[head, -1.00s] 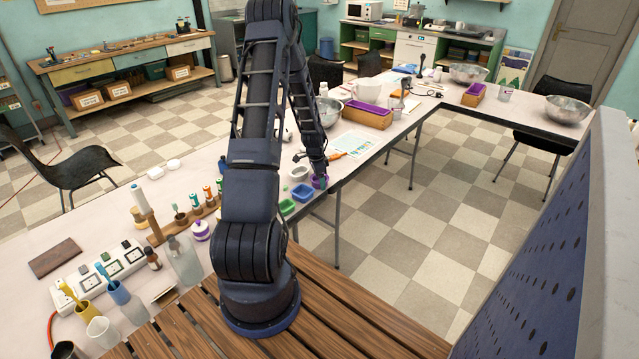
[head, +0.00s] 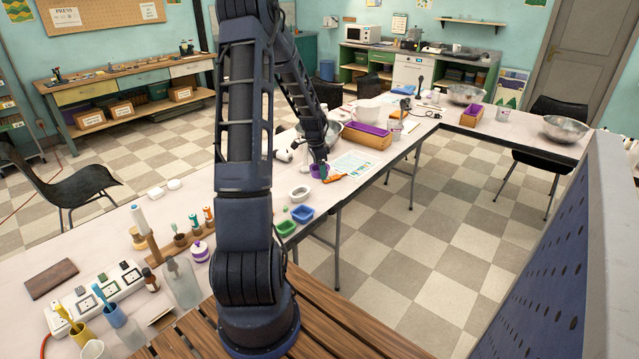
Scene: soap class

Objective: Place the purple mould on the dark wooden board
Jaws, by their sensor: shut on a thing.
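The purple mould (head: 317,172) is small and is held at the tip of my gripper (head: 320,168), above the long white table. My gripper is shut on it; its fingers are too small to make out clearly. The dark wooden board (head: 51,278) is a flat brown rectangle lying on the table at the far left. Its visible top is bare. My gripper is well to the right of the board and farther back. A blue mould (head: 302,214) and a green mould (head: 286,228) lie on the table nearer than my gripper.
A white power strip (head: 105,295), cups and a wooden rack with several tools (head: 180,240) stand near the board. A white-purple jar (head: 200,253) is beside the rack. A pale dish (head: 299,193), an orange tool (head: 334,177) and a sheet (head: 352,163) lie near my gripper.

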